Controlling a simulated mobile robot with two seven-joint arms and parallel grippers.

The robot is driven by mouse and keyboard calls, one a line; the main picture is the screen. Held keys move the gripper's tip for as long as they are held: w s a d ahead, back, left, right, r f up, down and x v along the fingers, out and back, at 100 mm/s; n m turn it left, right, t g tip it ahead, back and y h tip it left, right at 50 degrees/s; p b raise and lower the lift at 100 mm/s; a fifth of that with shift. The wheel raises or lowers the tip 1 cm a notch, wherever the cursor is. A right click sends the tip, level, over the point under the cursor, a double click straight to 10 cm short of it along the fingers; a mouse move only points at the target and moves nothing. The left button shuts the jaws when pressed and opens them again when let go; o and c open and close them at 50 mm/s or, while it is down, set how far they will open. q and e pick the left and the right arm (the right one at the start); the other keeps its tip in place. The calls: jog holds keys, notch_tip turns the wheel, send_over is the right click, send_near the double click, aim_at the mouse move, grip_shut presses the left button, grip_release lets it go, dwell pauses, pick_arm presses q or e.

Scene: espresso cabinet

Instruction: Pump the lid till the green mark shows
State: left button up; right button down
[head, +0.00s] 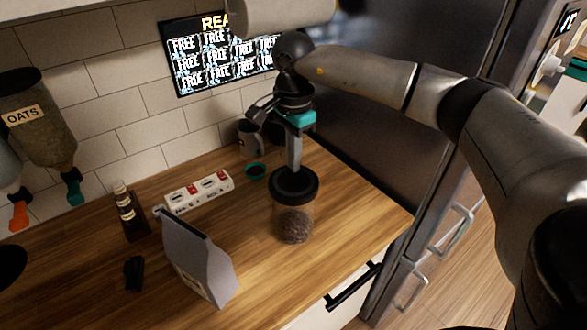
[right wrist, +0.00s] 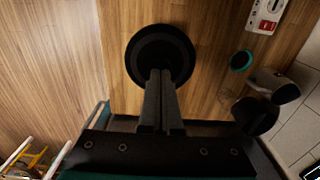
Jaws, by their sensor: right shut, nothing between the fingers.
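A clear jar (head: 294,224) with dark coffee beans in its lower part stands upright on the wooden counter. Its round black lid (head: 278,190) is on top, and the lid also shows from above in the right wrist view (right wrist: 160,42). My right gripper (head: 294,168) is shut and empty and points straight down over the lid. Its fingertips (right wrist: 160,72) overlap the lid in both views; whether they touch or press it I cannot tell. I see no green mark on the lid; the fingers hide part of its top. My left gripper is not in view.
A grey bag (head: 198,262) stands left of the jar. Behind are a brown bottle (head: 128,212), a white power strip (head: 199,190), a small green-rimmed cup (head: 255,172) and a dark mug (head: 250,138). Counter right of the jar is clear up to the dark fridge (head: 365,130).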

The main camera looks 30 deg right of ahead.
jog(key=shift+f+b, duration=0.35)
jog(key=shift+f, duration=0.2)
jog(key=shift+r, duration=0.15)
jog(key=shift+r+p, duration=2.5)
jog(key=shift+r, duration=0.95)
